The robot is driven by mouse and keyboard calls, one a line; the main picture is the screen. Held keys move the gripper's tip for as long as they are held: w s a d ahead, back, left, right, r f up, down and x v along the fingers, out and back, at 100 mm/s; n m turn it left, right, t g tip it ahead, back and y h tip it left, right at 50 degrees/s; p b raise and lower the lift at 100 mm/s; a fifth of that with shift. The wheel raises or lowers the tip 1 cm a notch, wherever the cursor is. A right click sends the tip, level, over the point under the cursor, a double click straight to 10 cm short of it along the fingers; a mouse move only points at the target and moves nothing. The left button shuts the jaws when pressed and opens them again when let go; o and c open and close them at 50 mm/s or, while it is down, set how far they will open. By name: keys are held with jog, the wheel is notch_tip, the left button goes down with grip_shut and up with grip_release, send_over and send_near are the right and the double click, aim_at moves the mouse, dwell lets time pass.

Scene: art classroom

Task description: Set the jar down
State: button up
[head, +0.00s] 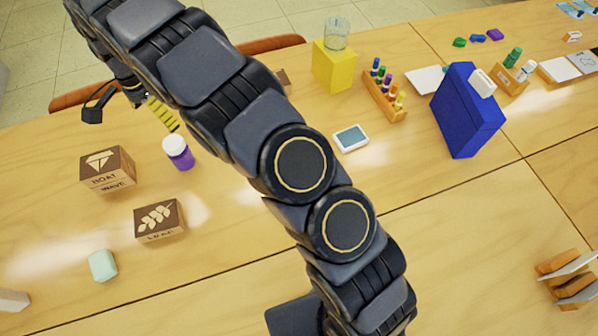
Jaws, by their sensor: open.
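A clear glass jar (337,34) stands upright on top of a yellow block (334,67) at the back of the table. A small purple container with a white lid (179,152) stands on the table left of my arm. My gripper (116,106) is at the upper left, partly hidden by my own arm. It is open, with no jar between its fingers, and well to the left of the glass jar. A yellow ridged piece (162,114) shows beside it; I cannot tell whether it is part of the gripper.
Two wooden cubes (107,170) (158,220) and a pale green block (102,265) are at left. A marker rack (384,100), a small screen device (351,138) and a blue box (467,110) are right of my arm. The front right table is mostly bare.

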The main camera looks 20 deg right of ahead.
jog(key=s+d+r+n, duration=0.4)
jog(key=s+d+r, duration=0.75)
jog(key=d, duration=0.35)
jog(key=s+d+r+n, duration=0.1)
jog(key=s+d+n, duration=0.2)
jog(key=s, duration=0.8)
jog(key=s+d+n+g, duration=0.1)
jog(key=s+d+n, duration=0.2)
jog(key=s, duration=0.9)
jog(key=shift+s+d+r+n+g, duration=0.3)
jog(key=shift+d+r+n, duration=0.1)
jog(key=shift+d, duration=0.2)
jog(key=shift+f, duration=0.1)
